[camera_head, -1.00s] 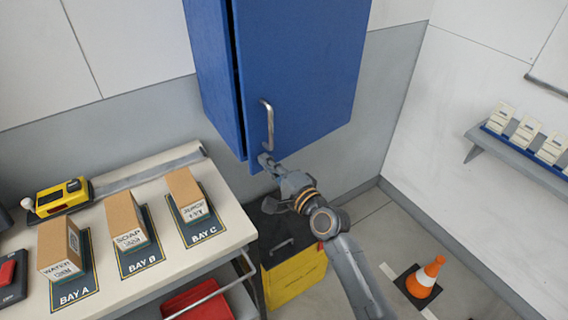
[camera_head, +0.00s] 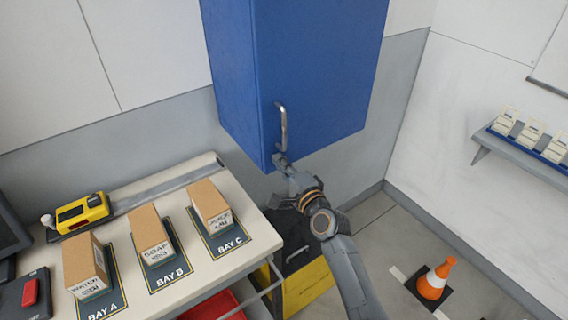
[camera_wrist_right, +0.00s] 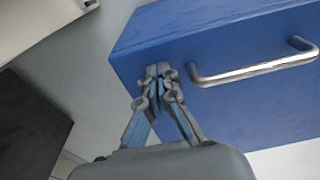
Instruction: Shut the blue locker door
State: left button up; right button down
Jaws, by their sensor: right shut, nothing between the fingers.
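The blue locker (camera_head: 235,80) hangs on the wall in the middle of the head view. Its blue door (camera_head: 325,70) now looks flush with the body, and I see no gap along its left edge. A silver bar handle (camera_head: 283,125) is low on the door near that edge; it also shows in the right wrist view (camera_wrist_right: 255,70). My right gripper (camera_head: 279,160) is at the door's lower left corner, just below the handle. In the right wrist view its fingers (camera_wrist_right: 160,75) are shut and empty, against or very near the door, beside the handle. My left gripper is not in view.
A bench (camera_head: 215,258) at lower left holds boxes on bay mats and a yellow device (camera_head: 82,213). A black and yellow bin (camera_head: 308,285) stands below the locker. A shelf (camera_head: 515,148) is on the right wall.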

jog(key=shift+w+a+r, duration=0.1)
jog(key=shift+w+r, duration=0.05)
jog(key=shift+r, duration=0.65)
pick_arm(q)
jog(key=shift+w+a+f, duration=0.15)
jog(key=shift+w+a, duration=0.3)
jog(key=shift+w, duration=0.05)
pick_arm(e)
jog(key=f+v, duration=0.1)
jog(key=v, duration=1.1)
jog(key=shift+f, duration=0.3)
